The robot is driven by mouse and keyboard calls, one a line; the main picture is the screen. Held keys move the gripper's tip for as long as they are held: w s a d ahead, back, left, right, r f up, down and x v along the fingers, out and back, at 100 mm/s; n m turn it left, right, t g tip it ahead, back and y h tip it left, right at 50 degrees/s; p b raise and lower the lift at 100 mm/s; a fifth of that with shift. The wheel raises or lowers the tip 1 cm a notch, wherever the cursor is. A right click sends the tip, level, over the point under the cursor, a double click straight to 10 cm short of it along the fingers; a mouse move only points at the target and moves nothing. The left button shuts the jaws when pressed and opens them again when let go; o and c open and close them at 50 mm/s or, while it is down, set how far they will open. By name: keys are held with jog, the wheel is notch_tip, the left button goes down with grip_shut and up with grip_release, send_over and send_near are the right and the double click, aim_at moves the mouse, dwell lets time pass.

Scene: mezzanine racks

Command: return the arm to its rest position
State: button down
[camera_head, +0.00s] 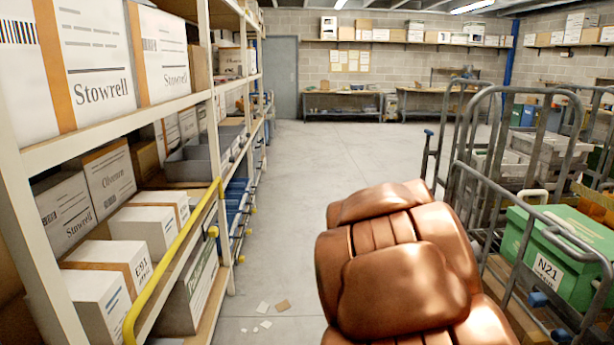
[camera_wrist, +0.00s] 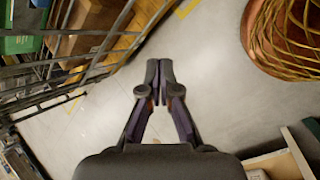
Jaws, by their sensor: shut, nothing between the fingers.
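My gripper (camera_wrist: 159,72) shows in the wrist view, its two dark fingertips together and nothing between them. It hangs over bare grey concrete floor (camera_wrist: 108,128) and touches nothing that I can see. The head view does not show the gripper, so its height above the floor is hard to tell.
In the head view, a rack (camera_head: 105,118) of cartons with a yellow rail (camera_head: 176,258) stands left. A barred trolley with a green N21 crate (camera_head: 550,262) stands right. Open floor (camera_head: 310,150) runs to far benches. Paper scraps (camera_head: 264,307) lie near the rack.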

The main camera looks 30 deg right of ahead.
jog(key=s+a+r+m+y+p, duration=0.1)
jog(key=s+a+y, duration=0.1)
jog(key=a, duration=0.8)
jog(key=s+a+r+m+y+p, duration=0.1)
jog(key=s+a+r+y, duration=0.1)
jog(key=a, duration=0.8)
jog(key=s+a+r+m+y+p, duration=0.1)
jog(key=s+a+r+y+p, duration=0.1)
jog(key=a, duration=0.8)
jog(key=shift+s+a+r+m+t, duration=0.2)
jog(key=shift+s+a+m+t, duration=0.15)
jog(key=shift+s, duration=0.55)
jog(key=shift+d, duration=0.2)
